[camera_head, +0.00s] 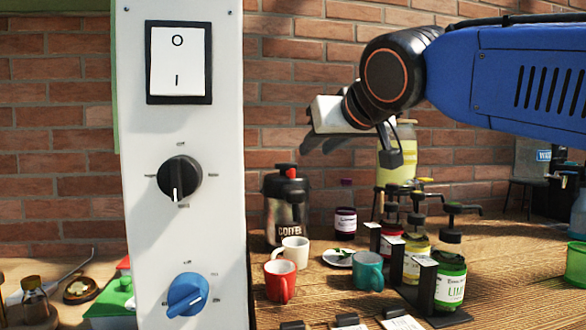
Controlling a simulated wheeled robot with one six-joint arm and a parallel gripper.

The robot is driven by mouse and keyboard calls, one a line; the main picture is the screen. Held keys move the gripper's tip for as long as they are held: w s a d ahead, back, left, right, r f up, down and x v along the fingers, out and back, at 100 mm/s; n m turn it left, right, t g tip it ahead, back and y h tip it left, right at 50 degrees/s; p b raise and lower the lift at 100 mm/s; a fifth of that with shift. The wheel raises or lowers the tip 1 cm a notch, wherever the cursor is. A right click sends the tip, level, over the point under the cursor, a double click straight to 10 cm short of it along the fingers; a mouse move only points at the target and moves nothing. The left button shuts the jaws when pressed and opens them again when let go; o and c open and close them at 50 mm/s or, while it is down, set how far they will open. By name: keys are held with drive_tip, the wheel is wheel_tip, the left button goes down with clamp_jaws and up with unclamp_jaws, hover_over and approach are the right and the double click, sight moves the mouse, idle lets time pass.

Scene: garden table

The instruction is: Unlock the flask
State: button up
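The flask (287,212) is a dark and steel coffee pot marked "COFFEE", with a black top and a small red part (291,173) on it. It stands upright at the back of the wooden table, left of centre. Whether its lid is locked cannot be seen. My gripper (390,150) hangs in the air to the right of and higher than the flask, apart from it, in front of a jar with yellow contents. Its dark fingers are seen nearly edge-on, so their opening is unclear.
White (294,251), red (280,281) and teal (368,270) mugs stand in front of the flask, near a small plate (339,258). A dark-red bottle (345,212) stands to its right. Pump-topped jars (450,283) stand further right. A white switch panel (181,120) fills the left foreground.

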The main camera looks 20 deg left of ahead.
sight(290, 172)
drive_tip(key=x, duration=1.5)
drive_tip(key=shift+w+a+f, duration=0.1)
drive_tip(key=shift+w+f, duration=0.05)
drive_tip(key=shift+f, duration=0.05)
clamp_jaws()
